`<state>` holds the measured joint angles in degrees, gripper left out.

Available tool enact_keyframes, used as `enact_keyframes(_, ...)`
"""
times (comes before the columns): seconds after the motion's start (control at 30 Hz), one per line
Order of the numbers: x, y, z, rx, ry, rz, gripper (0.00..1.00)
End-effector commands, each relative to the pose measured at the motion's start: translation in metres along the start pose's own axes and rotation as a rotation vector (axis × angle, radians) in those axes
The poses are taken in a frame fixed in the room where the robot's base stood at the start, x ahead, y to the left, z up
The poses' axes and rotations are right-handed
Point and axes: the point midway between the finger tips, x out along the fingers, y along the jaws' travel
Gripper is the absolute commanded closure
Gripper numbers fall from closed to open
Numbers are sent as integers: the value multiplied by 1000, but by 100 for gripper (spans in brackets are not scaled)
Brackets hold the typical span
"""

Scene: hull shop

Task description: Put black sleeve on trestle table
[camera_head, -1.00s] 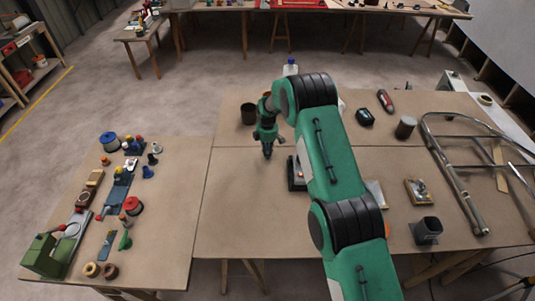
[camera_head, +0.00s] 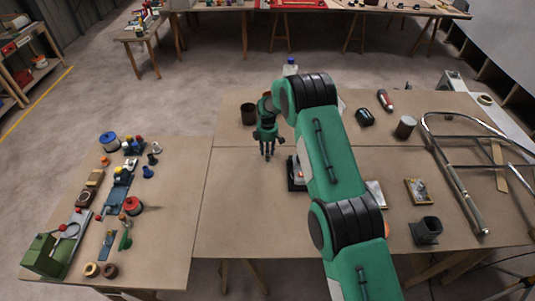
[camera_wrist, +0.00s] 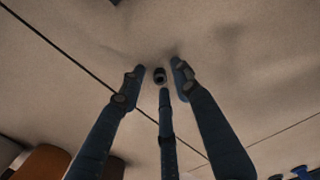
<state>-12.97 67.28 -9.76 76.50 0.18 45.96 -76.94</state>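The black sleeve (camera_wrist: 160,75) is a small dark ring in the wrist view, between the tips of my fingers, with gaps around it. I cannot tell whether it rests on the board or sits just above it. My gripper (camera_head: 267,156) points down over the middle of the trestle table (camera_head: 235,205). In the wrist view its three blue-grey fingers (camera_wrist: 158,74) stand apart, and none clearly touches the sleeve. In the head view the sleeve is not distinguishable at the fingers.
A dark cup (camera_head: 248,114) stands behind my gripper. A black square holder (camera_head: 427,229), a dark cylinder (camera_head: 405,126) and a bent metal tube frame (camera_head: 455,180) are at the right. A lower left table (camera_head: 165,215) carries several tools. The board left of my gripper is clear.

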Motion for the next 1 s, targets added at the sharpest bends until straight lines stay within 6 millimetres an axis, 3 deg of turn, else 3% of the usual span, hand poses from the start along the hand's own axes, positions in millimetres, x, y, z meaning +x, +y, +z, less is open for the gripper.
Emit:
enact_keyframes(0.27, -25, 1, 0, 0, 1, 2, 68)
enact_keyframes(0.8, -105, 1, 0, 0, 0, 1, 68)
enact_keyframes(1.0, -118, 0, 0, 0, 0, 0, 68)
